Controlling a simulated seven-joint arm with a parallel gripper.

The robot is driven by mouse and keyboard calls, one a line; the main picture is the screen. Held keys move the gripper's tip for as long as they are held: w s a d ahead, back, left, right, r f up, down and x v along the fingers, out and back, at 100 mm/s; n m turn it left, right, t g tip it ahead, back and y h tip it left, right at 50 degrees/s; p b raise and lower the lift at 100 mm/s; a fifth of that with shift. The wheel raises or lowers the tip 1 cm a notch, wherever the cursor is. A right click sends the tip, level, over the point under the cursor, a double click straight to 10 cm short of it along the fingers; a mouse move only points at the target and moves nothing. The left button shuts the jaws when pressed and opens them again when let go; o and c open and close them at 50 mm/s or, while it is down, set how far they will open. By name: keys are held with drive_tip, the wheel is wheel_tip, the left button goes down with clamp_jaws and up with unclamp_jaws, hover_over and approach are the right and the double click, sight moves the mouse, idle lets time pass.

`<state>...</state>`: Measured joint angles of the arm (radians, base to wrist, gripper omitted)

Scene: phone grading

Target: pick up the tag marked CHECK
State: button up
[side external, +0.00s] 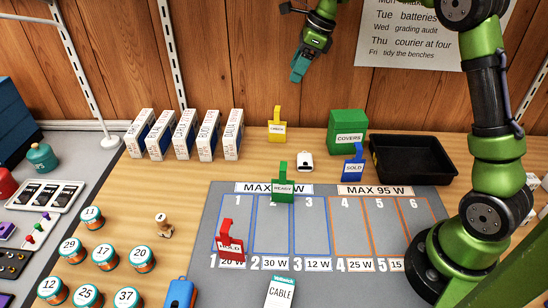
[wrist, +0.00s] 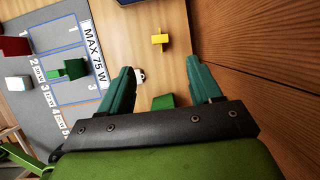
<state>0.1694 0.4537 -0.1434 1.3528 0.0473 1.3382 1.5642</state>
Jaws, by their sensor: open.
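The yellow tag (side external: 277,128) stands upright near the back of the wooden bench, with an upright handle; its small print looks like CHECK but is hard to read. In the wrist view the yellow tag (wrist: 160,39) lies ahead of the fingertips, seen from above. My gripper (side external: 297,76) is up in front of the wooden wall, above and to the right of the yellow tag in the picture. In the wrist view my gripper (wrist: 160,66) has its teal fingers spread apart with nothing held between them.
Other tags are the green READY (side external: 283,186), red HOLD (side external: 230,246) and blue SOLD (side external: 354,168). A white item (side external: 305,161) and the green COVERS box (side external: 347,130) stand right of the yellow tag; white boxes (side external: 186,134) stand left. A black tray (side external: 412,158) is farther right.

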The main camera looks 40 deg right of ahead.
sight(278, 108)
drive_tip(key=shift+m, duration=0.5)
drive_tip(key=x, duration=1.1)
drive_tip(key=shift+s+a+f, duration=0.15)
drive_tip(key=shift+f, duration=0.15)
drive_tip(key=shift+d+x, duration=0.2)
drive_tip(key=shift+x, duration=2.55)
drive_tip(key=c, duration=1)
drive_tip(key=shift+c, duration=0.2)
